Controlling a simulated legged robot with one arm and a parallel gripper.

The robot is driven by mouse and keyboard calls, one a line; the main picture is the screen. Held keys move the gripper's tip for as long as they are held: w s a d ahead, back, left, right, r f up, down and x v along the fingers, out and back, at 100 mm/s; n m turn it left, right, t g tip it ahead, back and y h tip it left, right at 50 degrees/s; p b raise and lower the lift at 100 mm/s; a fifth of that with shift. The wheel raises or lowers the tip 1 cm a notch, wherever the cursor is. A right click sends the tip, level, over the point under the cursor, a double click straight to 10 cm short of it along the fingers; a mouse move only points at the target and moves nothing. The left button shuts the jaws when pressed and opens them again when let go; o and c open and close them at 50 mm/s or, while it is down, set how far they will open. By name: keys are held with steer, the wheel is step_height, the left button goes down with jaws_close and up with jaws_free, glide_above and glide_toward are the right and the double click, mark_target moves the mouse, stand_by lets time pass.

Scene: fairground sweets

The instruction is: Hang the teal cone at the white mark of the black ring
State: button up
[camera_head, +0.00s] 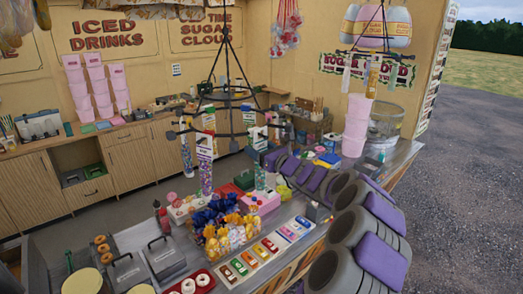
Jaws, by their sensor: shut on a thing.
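The black ring (211,135) hangs from above on thin rods, with dark knobs around it and a smaller ring above. A purple speckled cone (206,178) with a white header hangs at its front, and another narrow cone (187,156) hangs at its left. The teal cone (260,178) is upright under a white header, right of the ring's front and above the counter. My gripper (262,157) is small and partly hidden at the end of my arm, shut on the teal cone's upper part. I cannot clearly make out the white mark.
Blue and yellow sweet bags (228,232) crowd the counter (210,268) below. A pink box (263,203) stands under the teal cone. Stacked pink tubs (355,125) and a second hanging rack (375,52) are at right. Air left of the ring looks clear.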

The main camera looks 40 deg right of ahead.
steer(key=shift+w+d+f, duration=0.1)
steer(key=shift+d+f, duration=0.05)
steer(key=shift+d, duration=0.65)
steer(key=shift+a, duration=0.95)
steer(key=shift+b, duration=0.35)
steer(key=shift+d+f, duration=0.1)
steer(key=shift+f, duration=0.1)
steer(key=shift+d, duration=0.25)
steer(key=o, duration=1)
steer(key=shift+a, duration=0.15)
steer(key=o, duration=0.5)
steer(key=shift+a, duration=0.3)
steer(key=shift+d, duration=0.1)
